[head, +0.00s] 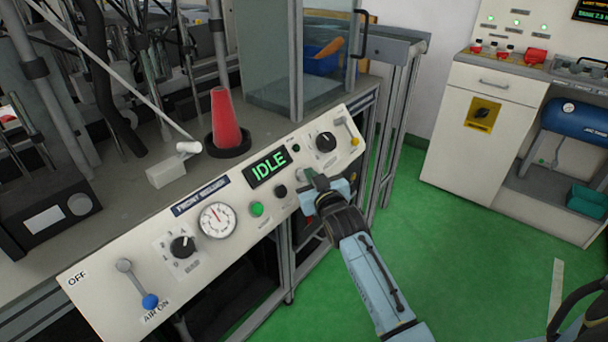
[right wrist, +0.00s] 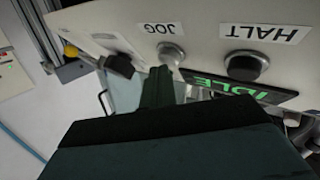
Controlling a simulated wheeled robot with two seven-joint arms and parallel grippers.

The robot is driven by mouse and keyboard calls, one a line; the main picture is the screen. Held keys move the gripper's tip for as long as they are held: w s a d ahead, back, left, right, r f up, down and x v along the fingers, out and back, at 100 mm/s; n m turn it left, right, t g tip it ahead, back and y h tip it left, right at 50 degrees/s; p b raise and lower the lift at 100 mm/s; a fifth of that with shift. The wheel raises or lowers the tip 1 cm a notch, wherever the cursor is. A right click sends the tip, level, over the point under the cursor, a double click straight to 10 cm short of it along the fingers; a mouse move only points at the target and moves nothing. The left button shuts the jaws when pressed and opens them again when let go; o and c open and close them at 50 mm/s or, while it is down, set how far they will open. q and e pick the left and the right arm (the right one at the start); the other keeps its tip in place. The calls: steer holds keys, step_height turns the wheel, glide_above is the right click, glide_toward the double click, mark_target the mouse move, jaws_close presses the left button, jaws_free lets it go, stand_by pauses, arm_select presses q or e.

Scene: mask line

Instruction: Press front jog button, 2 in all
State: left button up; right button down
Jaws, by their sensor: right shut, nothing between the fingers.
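The jog button (right wrist: 171,54) is a round grey knob under an upside-down JOG label (right wrist: 160,28) in the right wrist view. In the head view my right gripper (head: 309,178) is at the front panel (head: 140,252), over the jog button's spot, and hides most or all of it. The gripper is shut and empty. In the right wrist view its dark fingertips (right wrist: 158,84) are right by the jog button; I cannot tell whether they touch it. The display (head: 268,166) reads IDLE in green. My left gripper is not in view.
A black halt button (right wrist: 245,66) sits beside the jog button. The panel also has a green button (head: 256,209), a gauge (head: 217,220), a black dial (head: 326,142) and a blue-knobbed lever (head: 150,301). A red cone (head: 226,122) stands behind. Green floor is open to the right.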

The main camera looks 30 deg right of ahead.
steer(key=shift+w+a+f, duration=0.15)
steer(key=shift+w+f, duration=0.05)
stand_by(0.6)
steer(key=shift+s+d+r+p, duration=0.25)
steer(key=shift+s+r+p, duration=0.3)
steer(key=shift+p, duration=0.4)
steer(key=s+r+p, duration=0.1)
steer(key=p, duration=0.1)
steer(key=s+d+r+p, duration=0.1)
steer(key=s+r+p, duration=0.1)
steer(key=p, duration=0.1)
steer(key=shift+s+d+p, duration=0.25)
steer(key=shift+s+p, duration=0.1)
stand_by(0.6)
